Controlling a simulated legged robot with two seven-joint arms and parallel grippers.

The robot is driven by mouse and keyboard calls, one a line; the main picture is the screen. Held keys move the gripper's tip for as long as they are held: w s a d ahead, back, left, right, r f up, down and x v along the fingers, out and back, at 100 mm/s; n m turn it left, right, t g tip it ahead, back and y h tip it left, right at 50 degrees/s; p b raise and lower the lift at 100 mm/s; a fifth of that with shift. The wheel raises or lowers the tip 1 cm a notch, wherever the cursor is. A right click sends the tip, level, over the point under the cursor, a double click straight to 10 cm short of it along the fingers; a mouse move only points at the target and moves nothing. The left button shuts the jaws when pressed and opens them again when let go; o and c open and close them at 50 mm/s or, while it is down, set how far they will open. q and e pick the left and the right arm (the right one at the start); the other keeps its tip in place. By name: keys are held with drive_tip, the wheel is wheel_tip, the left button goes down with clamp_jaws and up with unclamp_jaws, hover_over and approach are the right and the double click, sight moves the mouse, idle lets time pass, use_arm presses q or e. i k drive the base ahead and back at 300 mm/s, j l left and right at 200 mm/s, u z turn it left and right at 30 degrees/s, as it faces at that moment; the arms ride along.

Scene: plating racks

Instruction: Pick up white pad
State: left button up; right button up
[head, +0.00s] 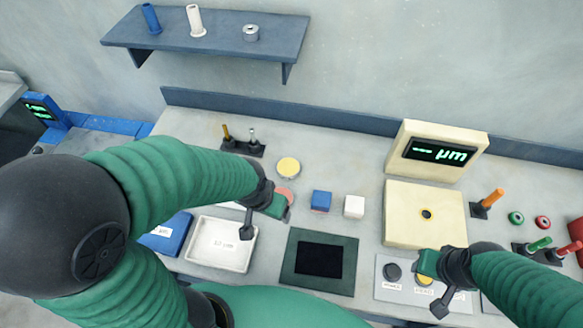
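A small white block (354,206), the most pad-like white thing in view, stands on the grey bench right of a blue block (321,201). My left gripper (266,221) hangs to the left of both blocks. Its fingertips are spread, nothing shows between them, and it is apart from the white block. My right gripper (433,284) is over the button panel (392,291) at the lower right, with its fingertips spread and no held object visible. The white block's top and front are unobstructed.
A yellow disc (288,167) and a pink disc (284,195), partly covered by my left gripper, lie left of the blocks. A white tray (202,263), a dark green framed plate (320,285) and a cream gauge (395,225) stand around. Bare bench lies behind the blocks.

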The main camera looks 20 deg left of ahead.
sight(353, 208)
drive_tip(key=l+u, duration=0.55)
drive_tip(key=u, duration=0.2)
